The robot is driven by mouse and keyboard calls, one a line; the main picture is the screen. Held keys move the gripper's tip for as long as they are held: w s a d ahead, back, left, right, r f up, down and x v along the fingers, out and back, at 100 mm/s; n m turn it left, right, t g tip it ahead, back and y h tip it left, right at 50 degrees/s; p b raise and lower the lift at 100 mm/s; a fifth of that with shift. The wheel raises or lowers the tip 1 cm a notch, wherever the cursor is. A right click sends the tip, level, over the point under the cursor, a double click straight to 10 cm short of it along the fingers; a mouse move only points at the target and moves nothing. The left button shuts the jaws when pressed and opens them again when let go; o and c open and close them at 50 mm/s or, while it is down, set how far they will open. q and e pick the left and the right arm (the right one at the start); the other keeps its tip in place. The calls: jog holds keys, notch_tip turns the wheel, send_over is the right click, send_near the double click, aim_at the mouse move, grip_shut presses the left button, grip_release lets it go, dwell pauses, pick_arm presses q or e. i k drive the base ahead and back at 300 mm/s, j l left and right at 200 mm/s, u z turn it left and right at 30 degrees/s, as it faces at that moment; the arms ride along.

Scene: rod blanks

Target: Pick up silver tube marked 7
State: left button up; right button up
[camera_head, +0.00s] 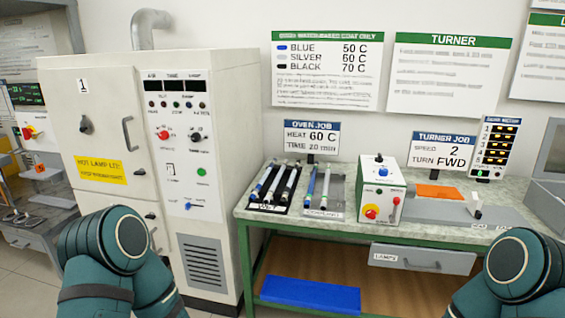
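Several slim tubes lie in two trays at the left end of the bench. The black tray (270,209) labelled WET holds tubes with blue, pale and dark parts, among them a blue one (263,179) and a dark one (288,184). The grey tray (337,195) beside it holds a blue tube (310,186) and a paler, silvery tube (324,187). The number markings are too small to read, so I cannot tell which tube is marked 7. Neither gripper is in view; only teal links of my arms show at the lower left and lower right.
The green-framed bench (355,226) also bears a white control box (381,195) and a turner with an orange plate (440,191). A tall white oven cabinet (205,235) stands left of the bench. A drawer (423,260) hangs under the bench top.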

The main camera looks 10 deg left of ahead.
aim_at(271, 192)
jog(key=i+l+u, duration=0.15)
jog(key=l, duration=0.25)
jog(key=i+l+u, duration=0.15)
jog(key=l, duration=0.3)
jog(key=i+l+u, duration=0.2)
jog(key=l, duration=0.25)
jog(key=l+u, duration=0.15)
jog(key=l, duration=0.3)
jog(key=i+l+u, duration=0.15)
jog(key=l, duration=0.3)
jog(key=k, duration=0.05)
